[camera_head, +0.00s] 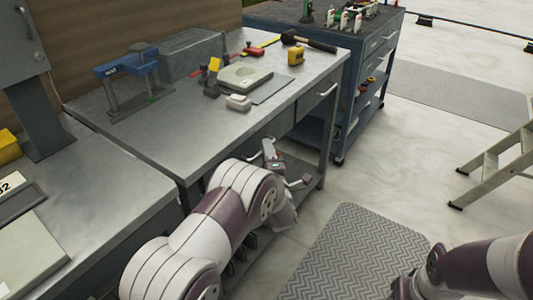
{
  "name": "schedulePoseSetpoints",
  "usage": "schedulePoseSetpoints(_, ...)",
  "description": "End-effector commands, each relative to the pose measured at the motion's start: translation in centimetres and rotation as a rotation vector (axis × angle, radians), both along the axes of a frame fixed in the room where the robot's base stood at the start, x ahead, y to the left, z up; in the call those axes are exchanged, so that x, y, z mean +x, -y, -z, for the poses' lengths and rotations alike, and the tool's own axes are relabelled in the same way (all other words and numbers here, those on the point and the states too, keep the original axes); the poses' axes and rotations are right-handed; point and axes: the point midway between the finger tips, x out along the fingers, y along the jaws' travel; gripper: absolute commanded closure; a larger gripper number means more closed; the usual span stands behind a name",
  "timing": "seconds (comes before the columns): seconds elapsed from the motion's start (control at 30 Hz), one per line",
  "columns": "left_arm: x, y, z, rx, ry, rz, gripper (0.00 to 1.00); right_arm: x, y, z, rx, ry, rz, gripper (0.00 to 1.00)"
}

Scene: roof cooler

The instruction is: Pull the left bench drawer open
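The metal workbench (185,130) stands in the middle of the head view. One drawer front with a bar handle (328,89) shows at the right of its front edge and looks closed. The left drawer's front is mostly hidden behind my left arm and the bench top. My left gripper (272,160) is low at the bench front, just below the top's edge.
Tools and a grey case lie on the bench top, with a hammer (308,42) at the back. A blue tool cart (355,75) stands behind on the right. A stepladder (495,165) is at the right edge. A grey mat (355,258) covers open floor.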

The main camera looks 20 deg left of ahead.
Motion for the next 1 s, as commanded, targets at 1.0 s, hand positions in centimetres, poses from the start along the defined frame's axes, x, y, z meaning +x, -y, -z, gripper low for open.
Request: schedulePoseSetpoints(1.0,-1.3,4.6,0.2,0.000,-0.002,0.005,1.00,0.0,0.0,0.9,0.000,0.000,0.000,0.46)
